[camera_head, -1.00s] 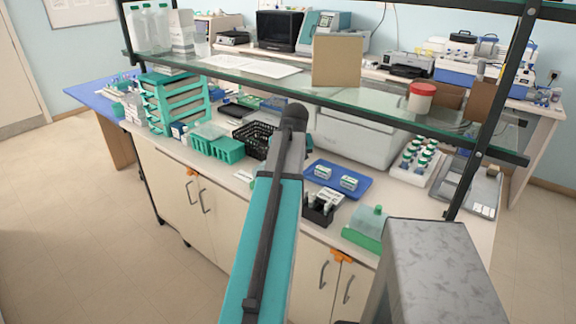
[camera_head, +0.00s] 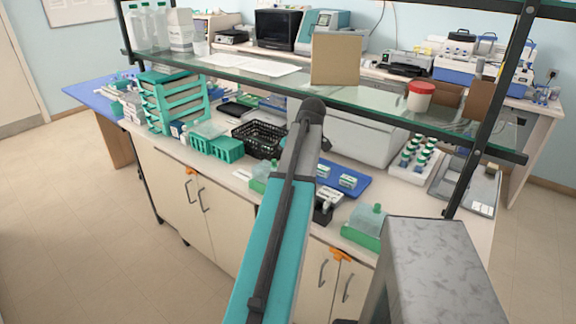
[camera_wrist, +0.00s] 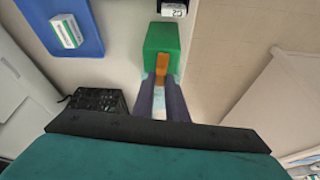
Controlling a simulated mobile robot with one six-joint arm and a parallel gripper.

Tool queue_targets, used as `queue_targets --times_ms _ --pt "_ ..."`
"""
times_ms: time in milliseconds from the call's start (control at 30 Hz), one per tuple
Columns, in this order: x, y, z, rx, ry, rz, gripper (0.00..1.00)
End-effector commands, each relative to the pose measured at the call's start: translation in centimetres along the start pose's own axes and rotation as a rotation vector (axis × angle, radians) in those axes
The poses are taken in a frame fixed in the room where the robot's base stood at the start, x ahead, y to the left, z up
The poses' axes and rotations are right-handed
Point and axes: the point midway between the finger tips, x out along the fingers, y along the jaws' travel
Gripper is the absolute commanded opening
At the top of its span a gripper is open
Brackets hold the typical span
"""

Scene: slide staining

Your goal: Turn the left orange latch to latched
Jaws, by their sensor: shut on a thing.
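The left orange latch (camera_head: 191,171) sits at the top of the left pair of cabinet doors, and nothing touches it in the head view. A second orange latch (camera_head: 340,255) is on the right pair of doors. In the wrist view the two dark fingers of my gripper (camera_wrist: 162,85) are closed on a small orange piece (camera_wrist: 162,65) in front of a green block (camera_wrist: 161,40). I cannot tell whether the orange piece is part of the block. My arm hides the gripper in the head view.
The blue tray (camera_head: 355,185) with small boxes, the black basket (camera_head: 260,138) and a green box with a clear lid (camera_head: 365,228) stand on the counter. A glass shelf (camera_head: 270,88) crosses above it. Floor in front of the left cabinet (camera_head: 160,200) is clear.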

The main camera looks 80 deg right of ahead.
Motion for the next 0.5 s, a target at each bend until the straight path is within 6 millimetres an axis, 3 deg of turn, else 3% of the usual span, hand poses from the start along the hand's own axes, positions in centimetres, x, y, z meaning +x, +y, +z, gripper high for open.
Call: queue_targets --times_ms 367,400,500 --pt "-0.13 0.26 0.5 0.0 -0.01 0.003 0.0" --pt "-0.13 0.26 0.5 0.0 -0.01 0.003 0.16" --pt "-0.11 0.22 0.39 -0.001 -0.008 0.002 0.31"
